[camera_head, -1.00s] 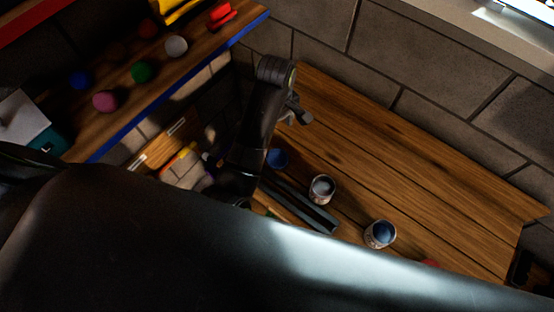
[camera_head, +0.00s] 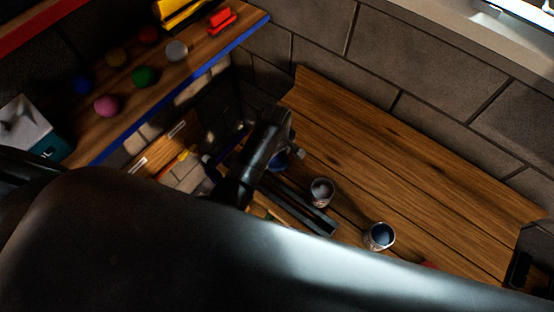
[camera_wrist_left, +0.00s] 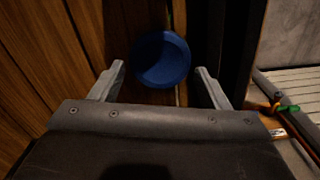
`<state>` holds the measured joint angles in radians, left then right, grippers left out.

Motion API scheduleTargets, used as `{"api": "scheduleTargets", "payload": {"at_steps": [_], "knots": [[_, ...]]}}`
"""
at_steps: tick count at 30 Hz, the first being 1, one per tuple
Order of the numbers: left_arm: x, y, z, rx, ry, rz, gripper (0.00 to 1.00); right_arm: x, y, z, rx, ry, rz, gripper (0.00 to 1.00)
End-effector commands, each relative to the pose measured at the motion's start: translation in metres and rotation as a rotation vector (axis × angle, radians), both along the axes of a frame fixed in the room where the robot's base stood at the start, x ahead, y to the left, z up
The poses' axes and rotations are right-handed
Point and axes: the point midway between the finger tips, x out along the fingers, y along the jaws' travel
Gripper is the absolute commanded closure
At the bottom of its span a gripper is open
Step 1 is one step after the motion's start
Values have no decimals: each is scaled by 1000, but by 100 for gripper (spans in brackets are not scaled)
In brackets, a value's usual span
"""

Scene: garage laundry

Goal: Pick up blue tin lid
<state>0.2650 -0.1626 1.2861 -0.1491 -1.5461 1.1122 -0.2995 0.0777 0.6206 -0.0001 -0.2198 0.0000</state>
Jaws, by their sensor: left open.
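The blue tin lid (camera_wrist_left: 162,60) is a round, dark blue disc on the wooden bench. In the left wrist view it lies ahead, between the two fingers of my left gripper (camera_wrist_left: 160,71), with space on both sides. The fingers are apart and hold nothing. In the head view the left gripper (camera_head: 294,152) is over the lid (camera_head: 281,161), which is partly hidden by it. How high the fingers are above the lid I cannot tell. My right gripper does not show.
On the wooden bench (camera_head: 400,150), a dark metal tray (camera_head: 310,212) lies close to the lid. Two open tins (camera_head: 321,190) and (camera_head: 379,236) stand to the right. A blue-edged shelf (camera_head: 185,80) holds several coloured balls.

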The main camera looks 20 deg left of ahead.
Motion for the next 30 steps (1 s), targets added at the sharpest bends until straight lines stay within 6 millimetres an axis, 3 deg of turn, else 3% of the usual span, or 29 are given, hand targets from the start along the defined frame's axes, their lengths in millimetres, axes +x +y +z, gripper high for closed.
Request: {"api": "scheduleTargets", "payload": {"at_steps": [6,15,21,30], "knots": [[-1,0,-20,0,2,-1,30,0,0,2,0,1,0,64],[0,0,-23,-1,-1,0,30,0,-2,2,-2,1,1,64],[0,0,-22,-1,-1,0,57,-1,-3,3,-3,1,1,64],[0,0,-21,-1,-1,0,58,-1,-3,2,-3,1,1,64]]}}
